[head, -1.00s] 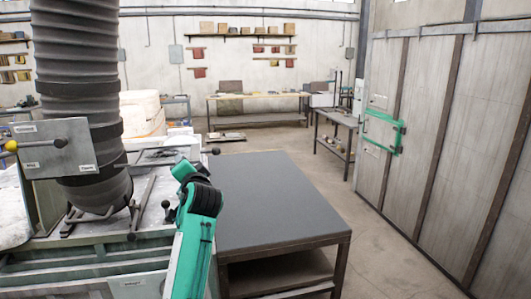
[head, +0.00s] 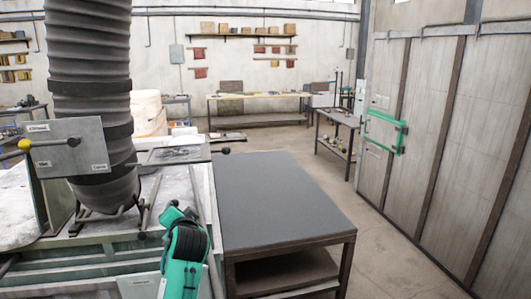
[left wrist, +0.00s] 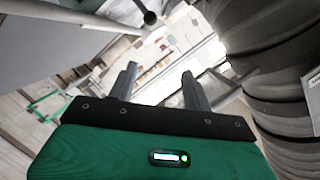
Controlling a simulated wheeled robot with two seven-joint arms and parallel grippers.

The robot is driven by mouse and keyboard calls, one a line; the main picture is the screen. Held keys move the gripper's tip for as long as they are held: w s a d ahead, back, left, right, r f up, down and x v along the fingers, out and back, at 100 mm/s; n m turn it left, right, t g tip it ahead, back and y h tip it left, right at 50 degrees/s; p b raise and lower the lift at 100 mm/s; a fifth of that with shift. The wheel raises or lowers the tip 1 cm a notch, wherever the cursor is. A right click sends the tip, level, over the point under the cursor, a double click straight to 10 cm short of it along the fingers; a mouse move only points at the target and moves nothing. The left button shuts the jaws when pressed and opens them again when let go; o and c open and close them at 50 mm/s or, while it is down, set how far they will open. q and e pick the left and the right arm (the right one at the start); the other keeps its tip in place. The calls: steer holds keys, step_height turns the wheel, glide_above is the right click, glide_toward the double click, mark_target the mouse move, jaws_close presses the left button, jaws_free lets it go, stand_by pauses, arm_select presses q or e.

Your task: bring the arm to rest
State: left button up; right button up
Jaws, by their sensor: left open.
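My left gripper (left wrist: 160,85) shows in the left wrist view with its two grey fingers spread apart and nothing between them. Its green and black body fills the bottom of that view. In the head view my green arm (head: 184,245) with a black joint comes in at the bottom, left of the dark table. My left gripper's fingers cannot be made out in the head view. My right gripper is in neither view.
A thick ribbed duct (head: 92,100) stands at left on a machine with a grey labelled panel (head: 68,147); the duct (left wrist: 282,75) is close at right in the left wrist view. A bare dark table (head: 280,195) is right of my arm. Open floor lies beyond.

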arm_select(q)
steer(key=s+a+f+n+g+h, duration=0.25)
steer(key=s+f+g, duration=0.25)
steer(key=s+f, duration=1.6)
steer(key=s+d+f+g+h, duration=0.2)
steer(key=s+f+g, duration=0.15)
steer(key=s, duration=0.95)
steer(key=s+d+f+g+h, duration=0.2)
steer(key=s+f, duration=0.2)
steer(key=s, duration=0.9)
step_height(320, 180, down, 32)
steer(key=g+b, duration=0.1)
steer(key=g, duration=0.1)
steer(key=s+a+f, duration=0.2)
steer(key=s+f, duration=0.8)
steer(key=s+a+f+b, duration=0.1)
steer(key=s+f, duration=0.8)
steer(key=f, duration=0.2)
steer(key=shift+s+a+f+g, duration=0.3)
steer(key=shift+s+a+g, duration=0.05)
steer(key=shift+a, duration=0.05)
